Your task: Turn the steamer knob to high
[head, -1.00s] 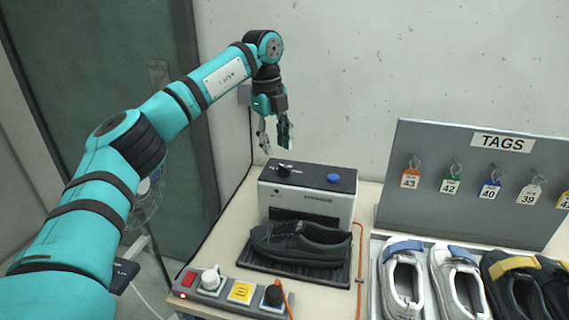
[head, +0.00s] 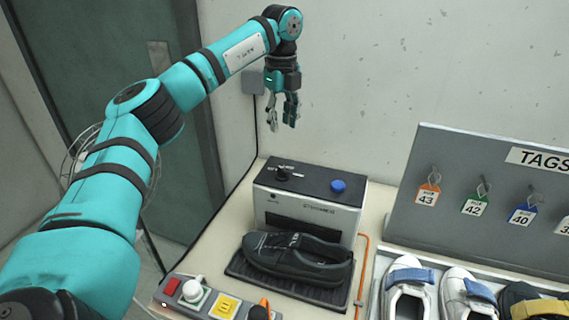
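The steamer (head: 304,210) is a box with a dark top and a pale front, standing at the back of the table in the head view. A black knob (head: 283,173) sits on the left of its top. The small print beside the knob is too small to read. A blue button (head: 338,186) sits to the right of the knob. My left gripper (head: 282,126) hangs fingers down above the steamer, clear of the knob. Its fingers are a little apart, with nothing between them. My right gripper is not in view.
A black shoe (head: 297,257) lies on a dark tray in front of the steamer. A grey TAGS board (head: 480,195) and several shoes stand to the right.

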